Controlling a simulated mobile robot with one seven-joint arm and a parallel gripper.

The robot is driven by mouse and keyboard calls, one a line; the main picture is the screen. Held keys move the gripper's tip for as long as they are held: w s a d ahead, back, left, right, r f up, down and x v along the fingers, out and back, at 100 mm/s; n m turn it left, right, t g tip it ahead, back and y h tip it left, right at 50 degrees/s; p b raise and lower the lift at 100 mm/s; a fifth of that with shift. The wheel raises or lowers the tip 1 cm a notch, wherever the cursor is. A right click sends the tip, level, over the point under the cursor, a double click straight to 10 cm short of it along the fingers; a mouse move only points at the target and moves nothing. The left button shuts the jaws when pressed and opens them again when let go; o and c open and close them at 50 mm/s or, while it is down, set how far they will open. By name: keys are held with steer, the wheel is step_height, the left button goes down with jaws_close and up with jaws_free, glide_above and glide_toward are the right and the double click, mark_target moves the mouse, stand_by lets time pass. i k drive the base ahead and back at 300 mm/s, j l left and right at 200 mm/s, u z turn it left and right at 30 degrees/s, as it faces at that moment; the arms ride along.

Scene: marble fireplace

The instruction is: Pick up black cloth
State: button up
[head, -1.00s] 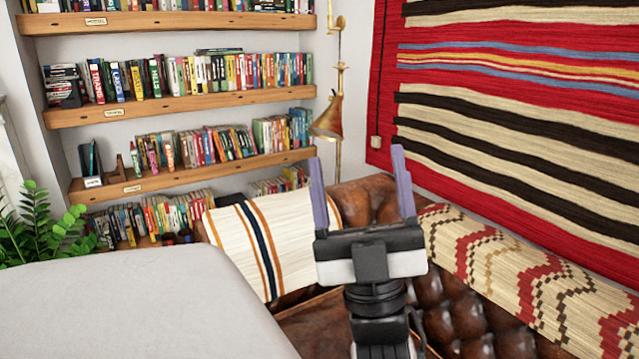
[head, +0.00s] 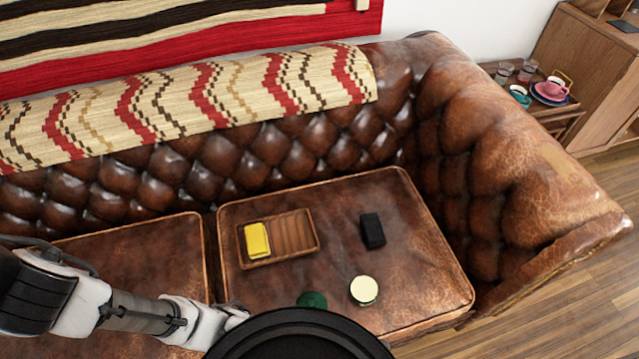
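A small black folded item (head: 372,230), which looks like the black cloth, lies on the right part of the brown leather sofa seat (head: 420,255). It is right of a wooden tray (head: 318,240) and apart from it. My arm reaches in from the lower left of the head view, and its far end goes out of sight behind a large dark round shape at the bottom edge. My gripper is not visible, so its state and its distance from the black item are hidden.
The tray holds a yellow block (head: 257,240). A cream round object (head: 364,290) and a green round object (head: 312,299) lie nearer on the seat. The sofa's armrest (head: 540,190) rises at right. A side table with cups (head: 550,90) stands beyond it.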

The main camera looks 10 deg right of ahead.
mark_target(374, 237)
steer(key=j+z, duration=0.15)
steer(key=z, duration=0.25)
steer(key=k+j+z, duration=0.1)
steer(key=z, duration=0.3)
